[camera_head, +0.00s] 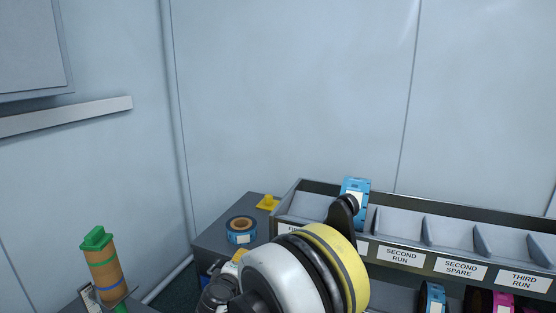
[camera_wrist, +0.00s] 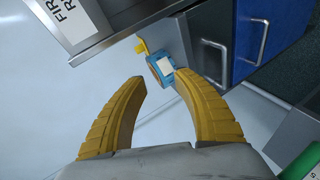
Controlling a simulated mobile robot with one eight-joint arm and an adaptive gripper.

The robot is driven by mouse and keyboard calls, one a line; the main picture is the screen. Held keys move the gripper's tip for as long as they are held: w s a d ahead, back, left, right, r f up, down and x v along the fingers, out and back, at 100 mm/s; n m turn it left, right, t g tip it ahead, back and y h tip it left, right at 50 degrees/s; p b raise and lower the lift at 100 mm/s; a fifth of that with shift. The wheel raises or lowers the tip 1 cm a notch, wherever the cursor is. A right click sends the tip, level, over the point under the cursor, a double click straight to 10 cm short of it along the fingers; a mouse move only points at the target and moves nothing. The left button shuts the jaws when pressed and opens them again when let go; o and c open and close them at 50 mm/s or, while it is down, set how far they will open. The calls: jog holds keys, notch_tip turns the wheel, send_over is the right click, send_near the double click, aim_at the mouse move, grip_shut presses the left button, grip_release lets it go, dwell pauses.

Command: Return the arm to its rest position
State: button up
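My gripper (camera_wrist: 160,80) shows in the wrist view with its two yellow fingers spread apart and nothing between them. Beyond the fingertips, a blue roll with a white label (camera_wrist: 165,68) stands on the grey cabinet. In the camera_head view, my arm rises from the bottom edge at the middle, in front of the labelled rack (camera_head: 405,256). There the arm's round joints cover part of the rack's left end. The fingers cannot be made out clearly in that view.
A blue box (camera_head: 356,186) stands in the rack's left part; several compartments to its right look empty. The blue roll (camera_head: 241,238) and a yellow piece (camera_head: 267,202) sit left of the rack. A brown cylinder with a green top (camera_head: 105,265) stands at lower left.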

jog(key=s+d+r+m+g, duration=0.1)
jog(key=s+d+r+m, duration=0.1)
jog(key=s+d+r, duration=0.4)
jog(key=s+d+r+m+g+h, duration=0.1)
jog(key=d+r+m+g, duration=0.15)
jog(key=d, duration=0.55)
jog(key=s+d+r+m+g, duration=0.1)
jog(key=s+d+r+m, duration=0.1)
jog(key=s+d+r, duration=0.45)
jog(key=s+d+f+m+g+y, duration=0.1)
jog(key=s+d+m, duration=0.2)
jog(key=s, duration=0.8)
jog(key=s+d+f+m+g+y, duration=0.1)
jog(key=s+d+m, duration=0.3)
jog(key=s+d, duration=0.3)
jog(key=s, duration=0.4)
jog(key=shift+s+f, duration=0.2)
